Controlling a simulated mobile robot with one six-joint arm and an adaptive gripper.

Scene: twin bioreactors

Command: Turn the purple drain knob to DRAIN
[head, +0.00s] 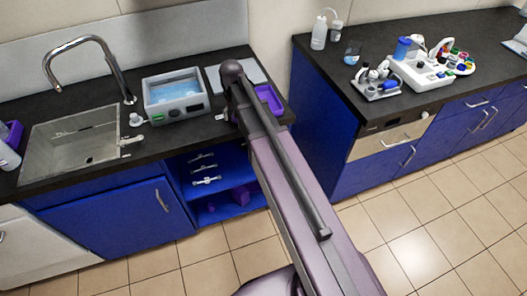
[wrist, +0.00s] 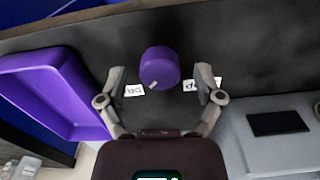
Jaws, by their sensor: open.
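The purple drain knob (wrist: 160,66) stands on the dark counter in the wrist view, with a pale pointer mark on its lower side, turned slightly toward the left. A white label (wrist: 134,90) lies left of it and another white label (wrist: 216,84) right of it. My fingers partly cover both labels, so I cannot read them fully. My gripper (wrist: 160,82) is open, with one finger on each side of the knob and a gap on both sides. In the head view my arm hides the knob and my gripper.
A purple tray (wrist: 40,68) is left of my gripper; it also shows in the head view (head: 276,101). A grey device with a dark panel (wrist: 277,123) is at the right. A grey water bath (head: 175,111) and a sink (head: 74,137) share the counter.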

